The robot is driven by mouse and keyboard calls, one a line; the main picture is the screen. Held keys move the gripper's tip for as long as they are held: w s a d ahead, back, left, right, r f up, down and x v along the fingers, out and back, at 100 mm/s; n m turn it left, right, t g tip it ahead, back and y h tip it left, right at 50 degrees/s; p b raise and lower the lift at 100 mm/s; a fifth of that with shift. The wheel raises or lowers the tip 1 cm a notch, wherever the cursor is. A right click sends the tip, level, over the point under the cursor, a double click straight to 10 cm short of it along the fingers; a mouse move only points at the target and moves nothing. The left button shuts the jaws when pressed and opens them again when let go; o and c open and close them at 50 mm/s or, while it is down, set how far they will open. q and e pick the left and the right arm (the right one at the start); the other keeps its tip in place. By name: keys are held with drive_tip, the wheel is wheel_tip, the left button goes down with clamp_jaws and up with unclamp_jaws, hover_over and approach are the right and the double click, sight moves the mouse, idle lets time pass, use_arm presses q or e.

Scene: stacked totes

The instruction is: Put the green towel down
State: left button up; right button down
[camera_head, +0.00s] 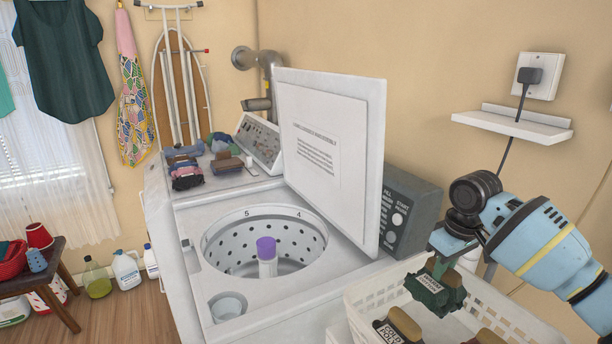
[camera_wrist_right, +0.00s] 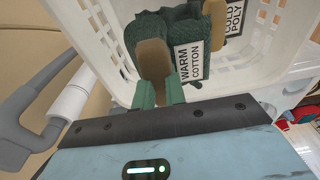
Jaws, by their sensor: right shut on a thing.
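The green towel (camera_head: 436,291) is a dark green folded bundle with a white label and a tan piece on top. My right gripper (camera_head: 440,262) is shut on it and holds it at the white basket (camera_head: 373,293) in the lower right of the head view. In the right wrist view the green towel (camera_wrist_right: 183,28) shows beyond the fingers of my right gripper (camera_wrist_right: 160,92), its label reading "WARM COTTON". I cannot tell whether its underside touches anything. My left gripper is not in view.
Other labelled bundles (camera_head: 398,328) lie in the basket. A wall shelf (camera_head: 514,124) is above my right arm.

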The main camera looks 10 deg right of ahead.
drive_tip(key=s+a+r+m, duration=0.4)
drive_tip(key=a+r, duration=0.6)
drive_tip(key=a, duration=0.3)
drive_tip(key=shift+s+h, duration=0.3)
drive_tip(key=shift+s, duration=0.25)
